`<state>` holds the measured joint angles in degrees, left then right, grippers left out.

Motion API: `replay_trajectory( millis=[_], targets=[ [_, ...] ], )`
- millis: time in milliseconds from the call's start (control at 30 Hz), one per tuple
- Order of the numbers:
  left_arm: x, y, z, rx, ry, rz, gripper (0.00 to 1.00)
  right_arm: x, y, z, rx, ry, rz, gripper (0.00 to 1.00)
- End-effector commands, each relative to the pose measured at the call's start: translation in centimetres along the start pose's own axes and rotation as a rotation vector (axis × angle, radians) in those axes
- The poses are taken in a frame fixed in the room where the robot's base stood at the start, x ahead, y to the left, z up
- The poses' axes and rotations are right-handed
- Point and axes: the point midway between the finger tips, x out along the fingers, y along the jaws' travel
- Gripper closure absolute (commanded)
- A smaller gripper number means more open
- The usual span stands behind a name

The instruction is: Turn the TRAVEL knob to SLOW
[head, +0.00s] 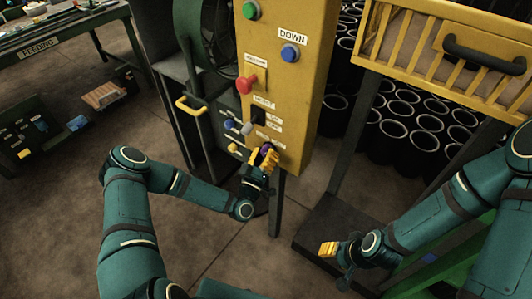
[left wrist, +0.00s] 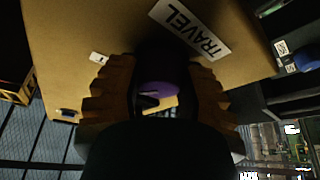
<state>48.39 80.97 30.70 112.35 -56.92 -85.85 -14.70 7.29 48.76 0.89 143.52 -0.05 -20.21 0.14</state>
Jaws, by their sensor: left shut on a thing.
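The TRAVEL knob (left wrist: 158,88) shows in the left wrist view as a dark round thing with a purple part, against the yellow panel (left wrist: 80,25). The TRAVEL label (left wrist: 190,28) is beside it. My left gripper (left wrist: 160,98) is shut on the knob, with one ridged yellow finger on each side. In the head view, my left gripper (head: 263,158) is at the lower part of the yellow panel (head: 287,90) and hides most of the knob. The SLOW marking cannot be read. My right gripper (head: 328,249) is low at the right, away from the panel; its jaw state is unclear.
A yellow slatted guard (head: 440,50) stands right, before black sleeves (head: 400,110). Open floor lies below.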

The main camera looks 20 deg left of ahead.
Motion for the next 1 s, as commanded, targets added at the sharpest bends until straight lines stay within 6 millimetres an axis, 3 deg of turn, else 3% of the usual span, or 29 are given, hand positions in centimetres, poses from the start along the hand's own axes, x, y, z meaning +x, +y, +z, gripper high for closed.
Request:
replay_trajectory(
  millis=[467, 1000],
  targets=[
    [0.06, 0.04, -0.06, -0.094, 0.004, -0.038, 0.97, 0.22, 0.08, -0.01, 0.0, 0.001, 0.0, 0.53],
    [0.16, 0.19, -0.24, -0.532, 0.005, -0.219, 0.97, 0.11, 0.04, -0.04, 0.0, 0.001, 0.0, 0.53]
  ],
)
